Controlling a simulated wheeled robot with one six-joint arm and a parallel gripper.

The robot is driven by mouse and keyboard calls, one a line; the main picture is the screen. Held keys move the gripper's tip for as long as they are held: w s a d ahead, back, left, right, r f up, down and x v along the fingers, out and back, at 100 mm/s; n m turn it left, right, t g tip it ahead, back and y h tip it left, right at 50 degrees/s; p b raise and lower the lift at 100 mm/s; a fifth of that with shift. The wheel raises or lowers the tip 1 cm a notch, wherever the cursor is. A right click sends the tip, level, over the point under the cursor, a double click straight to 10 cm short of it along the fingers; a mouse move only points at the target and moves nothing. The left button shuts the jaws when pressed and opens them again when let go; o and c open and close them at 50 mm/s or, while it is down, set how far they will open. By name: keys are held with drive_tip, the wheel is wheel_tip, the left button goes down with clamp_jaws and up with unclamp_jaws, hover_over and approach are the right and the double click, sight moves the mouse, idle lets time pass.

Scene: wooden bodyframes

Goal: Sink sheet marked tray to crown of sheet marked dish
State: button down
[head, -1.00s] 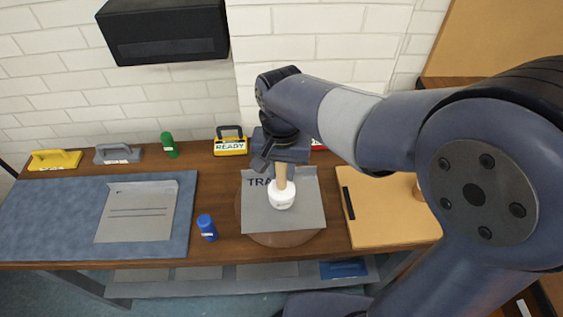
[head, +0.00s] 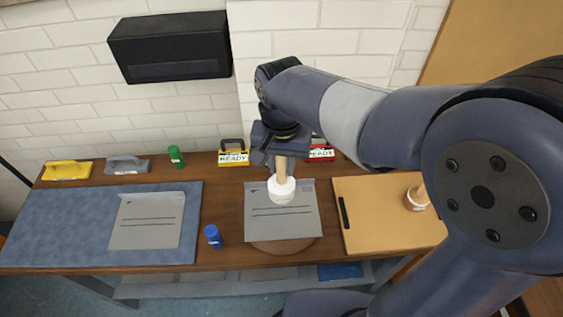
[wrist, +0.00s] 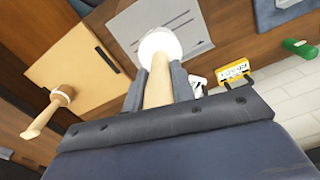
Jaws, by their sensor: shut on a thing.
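My gripper (head: 281,154) is shut on the wooden handle of a white-headed tool (head: 282,190), head down. In the wrist view the white head (wrist: 160,46) is beyond my fingers, over a grey sheet (wrist: 188,22). That sheet (head: 290,222), in the middle of the bench in the head view, shows printed lines and no readable word. It lies over a round brown disc (head: 283,247); I cannot tell whether the tool touches it. Another grey sheet (head: 146,232) with lines lies on the blue mat (head: 50,228). I cannot read tray or dish on either sheet.
A tan board (head: 385,232) at right holds a black bar (head: 344,213) and a second wooden-handled tool (head: 416,200). A blue bottle (head: 213,237) stands between the sheets. A green item (head: 176,157), yellow READY block (head: 233,157) and red-framed READY block (head: 321,153) stand at the back.

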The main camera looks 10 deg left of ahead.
drive_tip(key=s+d+r+p, duration=0.1)
drive_tip(key=s+d+r, duration=0.1)
drive_tip(key=s+d, duration=0.2)
drive_tip(key=s, duration=0.3)
drive_tip(key=shift+s+d, duration=0.35)
drive_tip(key=shift+w, duration=0.1)
